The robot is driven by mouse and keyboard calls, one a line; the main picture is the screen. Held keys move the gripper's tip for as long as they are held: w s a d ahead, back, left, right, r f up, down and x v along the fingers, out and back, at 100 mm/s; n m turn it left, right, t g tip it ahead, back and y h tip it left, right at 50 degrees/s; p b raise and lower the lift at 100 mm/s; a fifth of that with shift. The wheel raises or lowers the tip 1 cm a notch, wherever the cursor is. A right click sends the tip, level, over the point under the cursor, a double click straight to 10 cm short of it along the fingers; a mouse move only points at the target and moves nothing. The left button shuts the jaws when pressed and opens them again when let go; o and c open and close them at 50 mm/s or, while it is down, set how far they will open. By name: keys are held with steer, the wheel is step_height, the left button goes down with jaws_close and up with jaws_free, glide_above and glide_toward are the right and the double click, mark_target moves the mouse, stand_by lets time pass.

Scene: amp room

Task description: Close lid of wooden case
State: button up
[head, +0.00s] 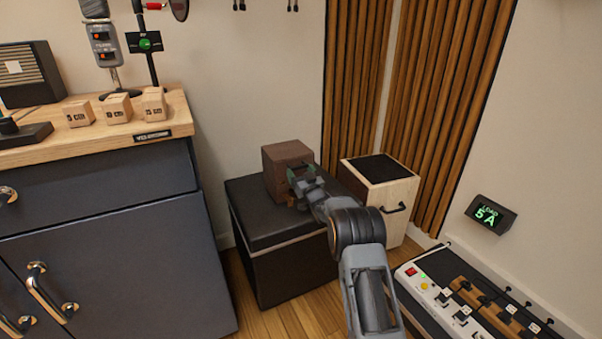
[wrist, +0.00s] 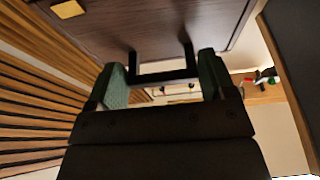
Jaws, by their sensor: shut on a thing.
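The dark brown wooden case (head: 286,153) sits on a black box near the corner in the head view. Its dark wood panel (wrist: 150,28) fills the top of the wrist view, with a black U-shaped handle (wrist: 165,76) standing out from it. My gripper (head: 303,179) is at the case's front right side, partly covering it. In the wrist view my gripper (wrist: 163,70) has its green-padded fingers at the two ends of the handle, shut on it. I cannot tell how far the lid is open.
The black box (head: 285,270) carries the case. A light wood box (head: 400,205) with a dark top stands close on the right. A dark cabinet (head: 100,215) is at left, a power strip unit (head: 440,295) at lower right. Slatted panels (head: 425,90) line the corner.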

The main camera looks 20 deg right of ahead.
steer(key=o, duration=0.8)
steer(key=shift+a+f, duration=0.2)
steer(key=shift+f, duration=0.55)
steer(key=shift+o, duration=0.9)
steer(key=shift+w+f, duration=0.15)
steer(key=shift+w, duration=0.05)
steer(key=shift+o, duration=1.3)
steer(key=shift+d+r, duration=0.15)
steer(key=shift+r, duration=0.15)
steer(key=shift+s, duration=0.1)
steer(key=s+d+p, duration=0.2)
steer(key=s+p, duration=0.2)
steer(key=s, duration=0.8)
steer(key=shift+s+d+f+p, duration=0.2)
steer(key=shift+s+d+p, duration=0.1)
steer(key=shift+s+p, duration=0.1)
steer(key=shift+r, duration=0.1)
